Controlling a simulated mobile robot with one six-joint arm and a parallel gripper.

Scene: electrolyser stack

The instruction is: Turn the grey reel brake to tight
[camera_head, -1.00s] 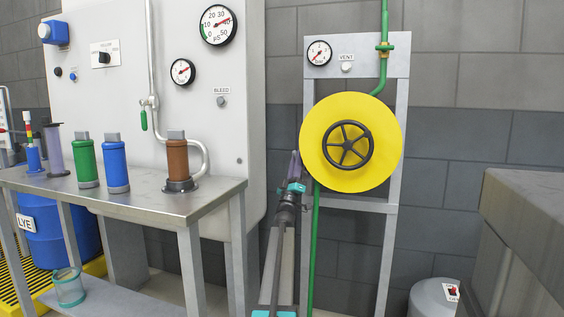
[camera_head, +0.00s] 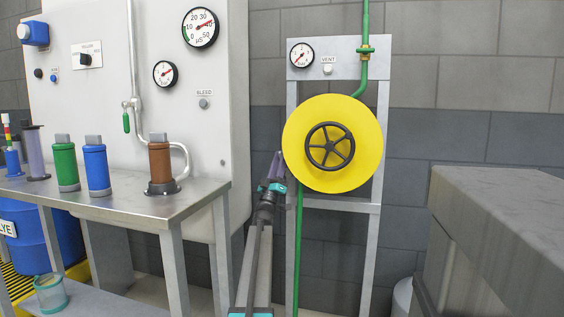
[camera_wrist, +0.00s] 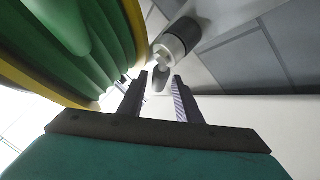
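The hose reel shows in the head view as a yellow disc (camera_head: 304,172) with a black handwheel at its centre. In the wrist view its green ribbed drum (camera_wrist: 85,45) and yellow rim fill the upper left. A grey cylindrical fitting (camera_wrist: 184,35) with a dark band and pale tip, apparently the reel brake, stands beside the rim, beyond my fingers. My gripper (camera_head: 273,165) is at the disc's left edge. In the wrist view my gripper (camera_wrist: 160,78) is open. A small grey oval part shows between its fingertips; contact cannot be told. The brake is not discernible in the head view.
A grey frame (camera_head: 376,215) carries the reel, a gauge (camera_head: 301,55) and a green pipe (camera_head: 366,30). A metal bench (camera_head: 120,200) with several coloured canisters stands left. A large grey block (camera_head: 500,215) stands at the right front. Floor shows between the frame and that block.

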